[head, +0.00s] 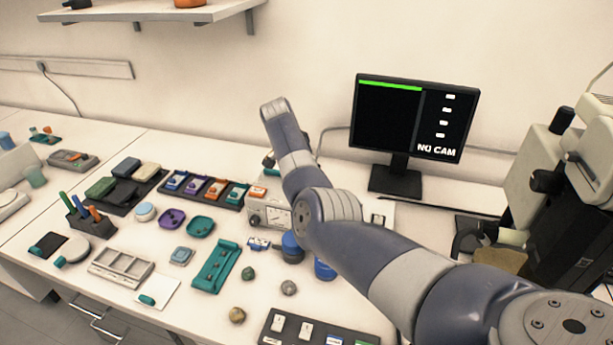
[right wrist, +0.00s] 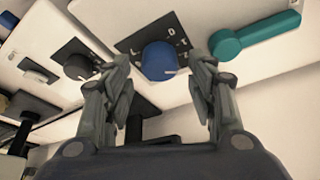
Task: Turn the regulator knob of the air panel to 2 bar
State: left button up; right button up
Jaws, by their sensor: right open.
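The marks are too blurred to read a value. My right gripper (right wrist: 161,75) is open, with one finger on each side of the blue knob. Gaps show between the knob and both fingers. In the head view, my right arm rises in front of a pale box with a gauge (head: 274,214), and the arm hides part of this box and my right gripper. My left gripper is not in view.
In the right wrist view, a teal lever (right wrist: 255,36) lies right of the blue knob and a black knob (right wrist: 78,66) lies left. In the head view, a monitor (head: 412,118) stands behind my arm, and trays and small parts crowd the bench left of it.

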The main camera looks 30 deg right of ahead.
jog(key=w+v, duration=0.1)
jog(key=v, duration=0.9)
jog(key=shift+s, duration=0.5)
jog(key=shift+a, duration=0.15)
